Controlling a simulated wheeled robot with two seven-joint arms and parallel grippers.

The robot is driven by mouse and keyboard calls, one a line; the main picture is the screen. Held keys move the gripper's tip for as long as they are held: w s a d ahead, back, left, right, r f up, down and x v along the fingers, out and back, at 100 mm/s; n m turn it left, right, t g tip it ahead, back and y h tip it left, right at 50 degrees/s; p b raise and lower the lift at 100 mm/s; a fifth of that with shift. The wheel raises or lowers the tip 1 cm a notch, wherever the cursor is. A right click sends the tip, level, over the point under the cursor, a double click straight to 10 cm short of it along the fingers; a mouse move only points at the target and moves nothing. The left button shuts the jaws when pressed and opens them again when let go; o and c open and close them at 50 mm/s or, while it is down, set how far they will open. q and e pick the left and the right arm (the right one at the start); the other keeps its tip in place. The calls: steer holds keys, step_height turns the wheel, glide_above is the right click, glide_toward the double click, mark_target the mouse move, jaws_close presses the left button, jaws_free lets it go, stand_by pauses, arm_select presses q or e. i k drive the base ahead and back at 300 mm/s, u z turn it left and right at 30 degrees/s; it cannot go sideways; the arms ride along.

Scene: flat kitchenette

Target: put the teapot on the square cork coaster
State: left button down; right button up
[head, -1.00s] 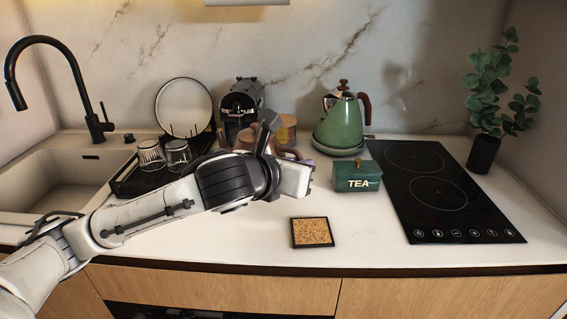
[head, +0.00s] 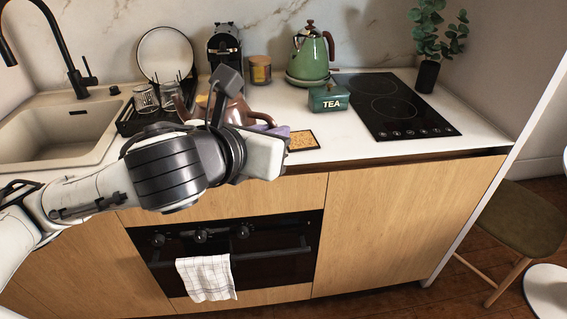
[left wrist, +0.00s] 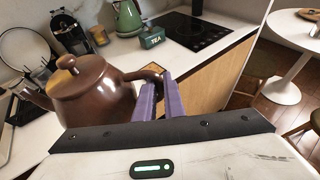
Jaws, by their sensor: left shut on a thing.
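The brown teapot (head: 236,108) is partly hidden behind my left arm in the head view. In the left wrist view the teapot (left wrist: 95,95) shows its round body, knobbed lid and spout pointing left. My left gripper (left wrist: 160,92) has its purple fingers shut on the teapot's handle; the gripper (head: 272,131) is partly covered by my wrist in the head view. The teapot looks upright and seems held above the counter. The square cork coaster (head: 302,141) with a dark rim lies bare near the counter's front edge, just right of the gripper. My right gripper is out of view.
A green TEA box (head: 328,98) stands behind the coaster, with a green kettle (head: 311,58) and a canister (head: 260,70) further back. The black hob (head: 390,105) is at the right. A dish rack (head: 135,120) with glasses stands left, beside the sink (head: 55,130).

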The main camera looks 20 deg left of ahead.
mark_target(299, 139)
steer(key=u, duration=0.05)
steer(key=k, duration=0.5)
steer(key=z, duration=0.9)
steer(key=i, duration=1.35)
steer(key=u, duration=0.85)
